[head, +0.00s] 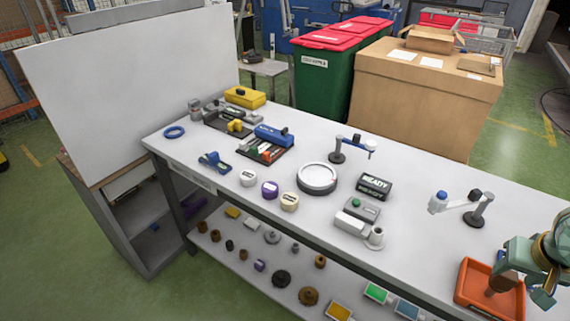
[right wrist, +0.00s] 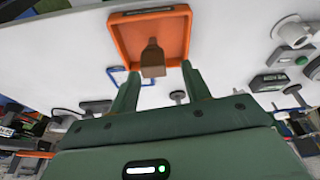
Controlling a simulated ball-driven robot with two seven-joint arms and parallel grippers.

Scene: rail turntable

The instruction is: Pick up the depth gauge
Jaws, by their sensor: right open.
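A brown block-like piece with a narrower neck (right wrist: 152,60) shows in the right wrist view at the orange tray, between my fingers in the picture. It shows partly in the head view (head: 497,284). I cannot tell for sure whether it is the depth gauge; no other thing is clearly one. The orange tray (head: 462,288) is at the table's near right end, and it also shows in the right wrist view (right wrist: 122,36). My right gripper (head: 541,297) is at the tray's right side, its fingers (right wrist: 160,68) apart with nothing held. My left gripper is out of view.
A small lamp-like arm on a dark base (head: 477,217) stands behind the tray. A round white turntable (head: 317,178), a READY box (head: 375,186) and a grey button box (head: 360,210) stand mid-table. A lower shelf holds several small parts. The table between has free room.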

